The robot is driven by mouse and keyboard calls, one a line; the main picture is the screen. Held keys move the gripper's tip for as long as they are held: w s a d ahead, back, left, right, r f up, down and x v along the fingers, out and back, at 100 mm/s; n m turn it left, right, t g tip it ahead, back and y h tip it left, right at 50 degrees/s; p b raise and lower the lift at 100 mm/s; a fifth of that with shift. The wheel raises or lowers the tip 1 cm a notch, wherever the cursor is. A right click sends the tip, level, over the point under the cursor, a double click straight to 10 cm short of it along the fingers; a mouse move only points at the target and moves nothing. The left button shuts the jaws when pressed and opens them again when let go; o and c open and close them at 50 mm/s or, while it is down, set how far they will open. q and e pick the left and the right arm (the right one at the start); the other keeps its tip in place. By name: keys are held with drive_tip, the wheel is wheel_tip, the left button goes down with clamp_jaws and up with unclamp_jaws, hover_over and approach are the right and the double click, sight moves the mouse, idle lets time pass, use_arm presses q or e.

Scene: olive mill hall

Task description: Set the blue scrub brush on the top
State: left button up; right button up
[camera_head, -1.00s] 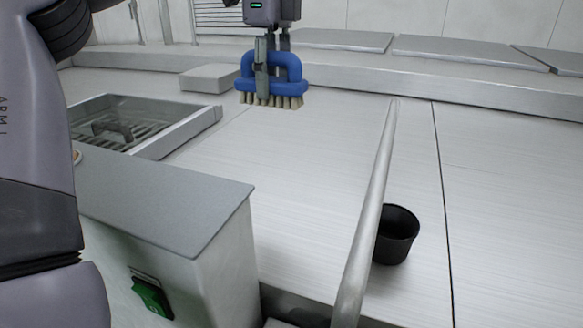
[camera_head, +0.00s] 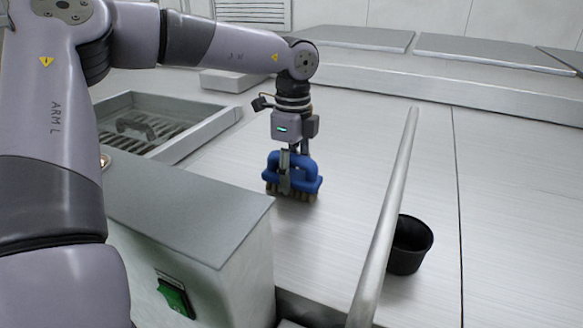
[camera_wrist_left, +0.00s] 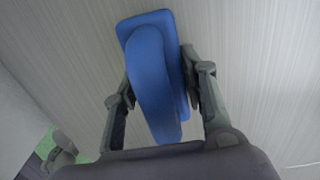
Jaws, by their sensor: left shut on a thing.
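The blue scrub brush (camera_head: 308,171) has a blue body with a handle loop and pale brown bristles pointing down. My left gripper (camera_head: 285,188) is shut on its handle, pointing down. The bristles are at or just above the steel top (camera_head: 345,140); I cannot tell whether they touch. In the left wrist view the brush (camera_wrist_left: 150,75) sits between the two fingers of the left gripper (camera_wrist_left: 158,90), over the brushed steel surface.
A slanted metal rail (camera_head: 385,215) crosses the right side, with a black cup (camera_head: 410,246) just beyond it. A steel box with a green switch (camera_head: 174,297) stands front left. A grated basin (camera_head: 185,147) lies behind it. Grey lids (camera_head: 490,55) line the back.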

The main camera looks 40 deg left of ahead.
use_arm(q)
drive_tip(key=o, duration=1.1)
drive_tip(key=shift+c, duration=0.2)
drive_tip(key=shift+o, duration=0.7)
drive_tip(key=shift+r+b, duration=0.3)
drive_tip(key=r+b, duration=0.1)
drive_tip(key=r, duration=0.4)
drive_tip(key=r+b, duration=0.1)
drive_tip(key=r, duration=0.4)
drive_tip(key=shift+w+r+b, duration=0.2)
drive_tip(key=shift+r+b, duration=0.1)
drive_tip(key=shift+r, duration=0.4)
